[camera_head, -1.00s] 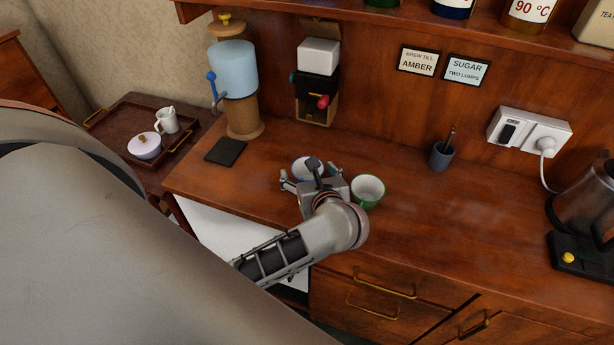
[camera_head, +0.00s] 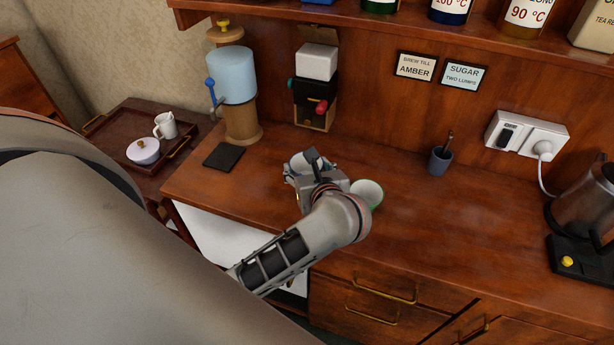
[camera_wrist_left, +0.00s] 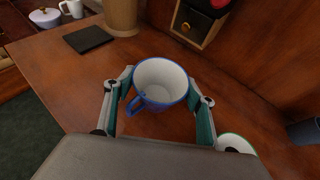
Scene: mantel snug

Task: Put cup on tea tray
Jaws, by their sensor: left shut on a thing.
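A white cup with a blue outside and handle (camera_wrist_left: 161,82) stands upright between the fingers of my left gripper (camera_wrist_left: 158,100) in the left wrist view. The gripper is shut on it, one finger on each side. In the head view my left gripper (camera_head: 312,176) hides most of this cup (camera_head: 299,161) on the counter. A white cup with a green outside (camera_head: 369,191) is just right of the gripper. The tea tray (camera_head: 98,122) lies on a lower dark table at the left, carrying a white jug (camera_head: 165,125) and a lidded bowl (camera_head: 143,151). My right gripper is not in view.
A blue-tank dispenser (camera_head: 233,85) and a black mat (camera_head: 224,155) stand between the cups and the tray. A box dispenser (camera_head: 315,88) is behind. A grey pot (camera_head: 440,160) and a kettle (camera_head: 588,208) are at the right. The front of the tray has bare room.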

